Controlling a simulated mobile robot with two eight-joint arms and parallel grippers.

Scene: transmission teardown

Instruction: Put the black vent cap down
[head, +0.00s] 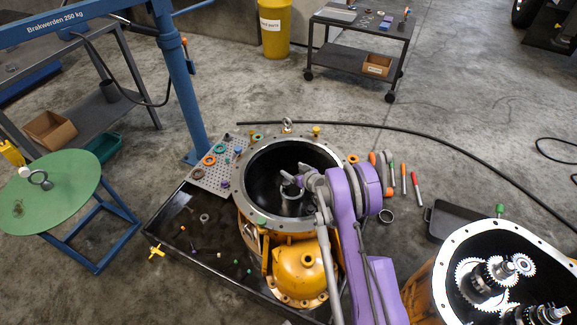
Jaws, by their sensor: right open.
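My right gripper (286,182) is at the end of the purple arm that comes up from the bottom. It is over or inside the round opening of the yellow transmission housing (246,195). Its dark jaws are open, small against the dark interior, and no held object shows between them. I cannot pick out the black vent cap for certain; small dark parts are on the perforated board (199,178) and in the black tray (172,222). My left gripper is not in view.
Coloured tools (403,180) lie on the floor right of the housing. A second housing (447,262) with gears is at lower right. A round green table (70,205) and blue crane post (178,85) are at left. A cable (440,141) crosses the floor.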

